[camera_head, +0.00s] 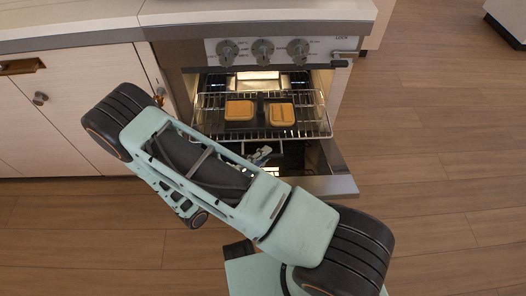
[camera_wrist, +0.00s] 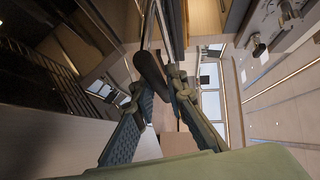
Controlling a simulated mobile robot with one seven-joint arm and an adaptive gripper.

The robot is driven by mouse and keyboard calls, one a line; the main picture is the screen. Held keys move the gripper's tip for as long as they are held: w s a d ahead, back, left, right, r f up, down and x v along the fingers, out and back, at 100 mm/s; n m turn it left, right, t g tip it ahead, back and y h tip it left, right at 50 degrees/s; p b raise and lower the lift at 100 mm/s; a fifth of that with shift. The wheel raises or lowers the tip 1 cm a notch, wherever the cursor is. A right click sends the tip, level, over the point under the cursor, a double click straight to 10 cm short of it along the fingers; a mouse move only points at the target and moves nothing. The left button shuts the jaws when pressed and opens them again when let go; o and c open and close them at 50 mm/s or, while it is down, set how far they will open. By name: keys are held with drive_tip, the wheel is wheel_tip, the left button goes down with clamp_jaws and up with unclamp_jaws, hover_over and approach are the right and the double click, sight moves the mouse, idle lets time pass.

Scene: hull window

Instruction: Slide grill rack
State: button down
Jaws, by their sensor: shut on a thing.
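The grill rack (camera_head: 313,121) is a wire shelf in the open oven, pulled partly out past the oven front. Two square, toast-like orange-brown pieces (camera_head: 240,110) (camera_head: 281,114) lie on a dark pan or sheet on it. My gripper (camera_head: 262,154) is at the rack's front edge, a little below it in the head view, and is shut on the rack. In the wrist view my two blue-grey fingers (camera_wrist: 160,92) flank a dark, narrow part that I cannot make out clearly. The exact contact is hidden.
The oven door (camera_head: 335,186) hangs open below the rack, under my arm. Knobs (camera_head: 263,49) sit on the panel above. Pale cabinets (camera_head: 45,120) stand at the left. Wooden floor (camera_head: 450,170) is clear to the right.

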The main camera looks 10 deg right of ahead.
drive_tip(key=c, duration=1.9)
unclamp_jaws()
drive_tip(key=shift+s, duration=0.25)
drive_tip(key=shift+a, duration=0.1)
drive_tip(key=v, duration=1.2)
drive_tip(key=shift+r, duration=0.1)
